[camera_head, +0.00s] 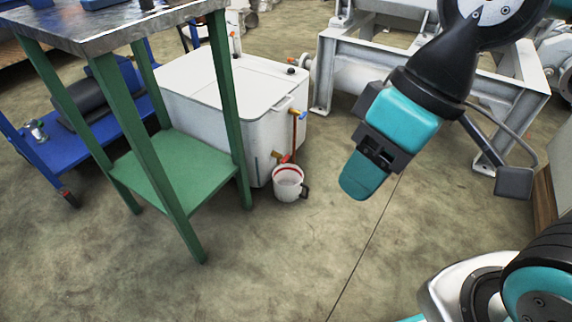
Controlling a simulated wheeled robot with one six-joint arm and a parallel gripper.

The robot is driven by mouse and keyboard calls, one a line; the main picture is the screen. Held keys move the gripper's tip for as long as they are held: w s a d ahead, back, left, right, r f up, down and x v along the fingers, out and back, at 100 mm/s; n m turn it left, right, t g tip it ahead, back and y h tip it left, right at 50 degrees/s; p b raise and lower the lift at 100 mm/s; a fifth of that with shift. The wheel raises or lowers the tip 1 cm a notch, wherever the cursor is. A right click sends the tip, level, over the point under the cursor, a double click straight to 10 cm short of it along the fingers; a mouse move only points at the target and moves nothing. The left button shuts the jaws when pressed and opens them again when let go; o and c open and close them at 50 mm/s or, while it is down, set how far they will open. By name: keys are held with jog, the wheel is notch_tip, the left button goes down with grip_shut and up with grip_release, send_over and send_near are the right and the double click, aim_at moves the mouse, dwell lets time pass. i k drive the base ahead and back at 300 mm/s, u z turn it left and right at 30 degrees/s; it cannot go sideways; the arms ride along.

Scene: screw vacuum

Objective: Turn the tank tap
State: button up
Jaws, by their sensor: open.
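The white tank (210,125) stands on the floor left of the middle, partly behind a green table. Near the bottom of its right end is a small orange-red tap (285,158). Its handle is too small to tell how it is turned. A thin brown upright pipe with a blue piece (301,115) at its top rises above the tap. A white bucket (288,186) with a red band stands on the floor under the tap. My gripper (358,189), teal and black, is open and apart from the tap, to its right in the picture. It appears empty.
The green table (180,172) has a metal top and stands in front of the tank. A blue cart (75,155) is at the left. A grey metal frame (352,80) stands behind my arm. The concrete floor in front of the bucket is clear.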

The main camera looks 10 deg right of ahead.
aim_at(285, 158)
jog(key=z, duration=1.15)
jog(key=i, duration=0.7)
jog(key=u, duration=0.95)
